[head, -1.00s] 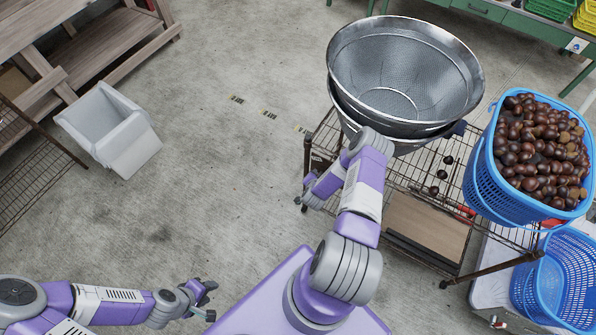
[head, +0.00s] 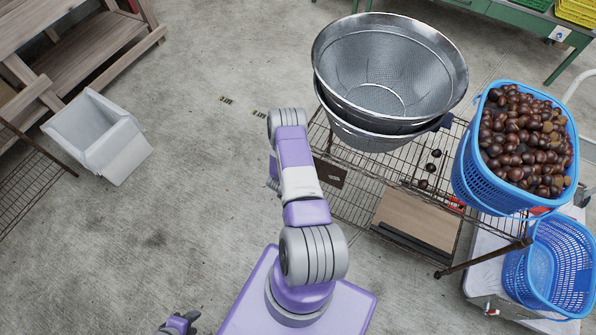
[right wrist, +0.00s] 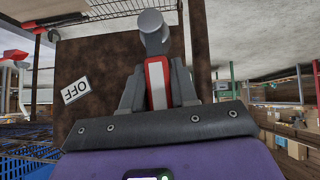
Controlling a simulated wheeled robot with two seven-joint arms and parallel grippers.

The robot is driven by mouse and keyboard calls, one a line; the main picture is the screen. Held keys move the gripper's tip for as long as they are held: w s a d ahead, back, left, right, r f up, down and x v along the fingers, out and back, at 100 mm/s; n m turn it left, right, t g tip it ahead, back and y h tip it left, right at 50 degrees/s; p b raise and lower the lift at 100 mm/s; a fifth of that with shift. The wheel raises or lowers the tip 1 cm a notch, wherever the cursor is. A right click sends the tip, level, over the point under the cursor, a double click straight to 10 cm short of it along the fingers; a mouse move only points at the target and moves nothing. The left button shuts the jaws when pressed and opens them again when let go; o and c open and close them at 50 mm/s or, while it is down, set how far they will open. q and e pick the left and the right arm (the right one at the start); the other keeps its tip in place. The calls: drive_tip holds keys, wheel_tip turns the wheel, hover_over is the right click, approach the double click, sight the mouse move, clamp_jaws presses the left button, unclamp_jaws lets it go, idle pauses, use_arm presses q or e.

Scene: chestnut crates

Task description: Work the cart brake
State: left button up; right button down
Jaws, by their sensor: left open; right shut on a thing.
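The wire cart (head: 345,205) stands right of my right arm in the head view. A brown plate (head: 329,173) is at its near left end. In the right wrist view, the rusty brown plate (right wrist: 85,60) carries a white label reading OFF (right wrist: 75,90). The brake lever (right wrist: 157,82), red with a pale middle, hangs from a grey round pivot (right wrist: 151,22). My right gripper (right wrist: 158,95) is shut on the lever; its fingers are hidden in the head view. My left gripper (head: 180,324) is open and empty at the bottom edge, partly cut off.
Stacked metal sieves (head: 318,62) and a blue basket of chestnuts (head: 470,180) stand on the cart. An empty blue basket (head: 515,275) is at the lower right. A grey bin (head: 120,150) stands on the floor at left. The floor between bin and cart is clear.

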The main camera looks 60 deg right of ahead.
drive_tip(key=c, duration=1)
unclamp_jaws()
drive_tip(key=shift+o, duration=0.2)
drive_tip(key=p+v, duration=0.1)
drive_tip(key=v, duration=0.6)
drive_tip(key=shift+a+r+p, duration=0.2)
drive_tip(key=shift+p, duration=0.1)
drive_tip(key=shift+w, duration=0.1)
